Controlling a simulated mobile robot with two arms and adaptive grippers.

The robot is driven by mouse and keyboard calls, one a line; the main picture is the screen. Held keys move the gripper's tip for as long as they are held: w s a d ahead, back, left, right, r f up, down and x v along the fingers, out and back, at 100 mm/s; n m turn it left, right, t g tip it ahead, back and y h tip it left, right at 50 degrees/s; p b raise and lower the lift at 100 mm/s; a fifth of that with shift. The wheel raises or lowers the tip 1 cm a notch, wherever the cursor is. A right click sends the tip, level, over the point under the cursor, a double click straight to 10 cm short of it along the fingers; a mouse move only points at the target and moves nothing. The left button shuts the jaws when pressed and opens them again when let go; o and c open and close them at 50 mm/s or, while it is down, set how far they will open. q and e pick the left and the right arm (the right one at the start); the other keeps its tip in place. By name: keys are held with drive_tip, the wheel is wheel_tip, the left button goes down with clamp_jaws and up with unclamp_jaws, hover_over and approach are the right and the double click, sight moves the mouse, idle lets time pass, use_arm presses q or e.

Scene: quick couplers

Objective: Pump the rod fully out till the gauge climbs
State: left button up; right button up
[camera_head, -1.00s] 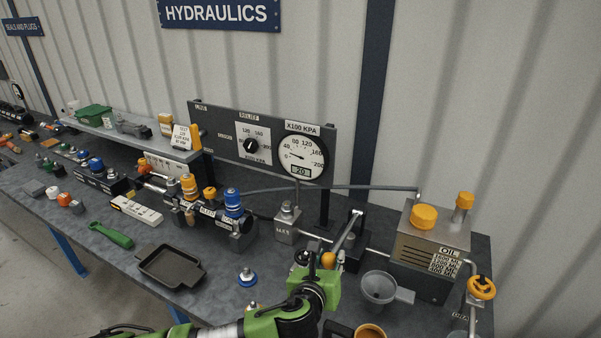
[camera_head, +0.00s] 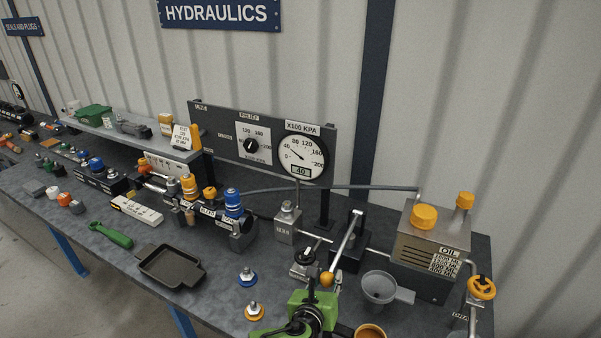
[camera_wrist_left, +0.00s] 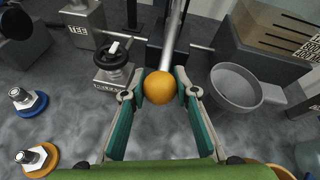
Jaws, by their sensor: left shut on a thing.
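The pump rod (camera_head: 345,236) is a silver lever rising from a dark block (camera_head: 351,258), tilted toward me, with an orange ball (camera_head: 327,279) on its end. My left gripper (camera_head: 322,289) is shut on the ball; in the left wrist view its green-padded fingers (camera_wrist_left: 160,92) sit on either side of the ball (camera_wrist_left: 160,88). The rod runs away from the ball in that view. The round white gauge (camera_head: 302,157) on the back panel shows 40 on its small green display. My right gripper is not in view.
A grey funnel (camera_head: 380,287) stands close right of the ball, before the oil tank (camera_head: 431,250). A black-knobbed valve (camera_head: 305,262) is close on the left. Two ringed fittings (camera_head: 247,277) and a black tray (camera_head: 170,266) lie further left, with bare bench between.

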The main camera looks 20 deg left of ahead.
use_arm(q)
drive_tip(key=o, duration=1.3)
drive_tip(key=shift+r, duration=0.1)
drive_tip(key=shift+s+r+p, duration=0.35)
drive_tip(key=shift+s+p, duration=0.2)
drive_tip(key=shift+p, duration=0.1)
drive_tip(key=p+v, duration=0.3)
drive_tip(key=v, duration=0.1)
drive_tip(key=shift+s+r, duration=0.1)
drive_tip(key=shift+s+d+r+p, duration=0.15)
drive_tip(key=shift+s+p, duration=0.3)
drive_tip(key=shift+s, duration=0.25)
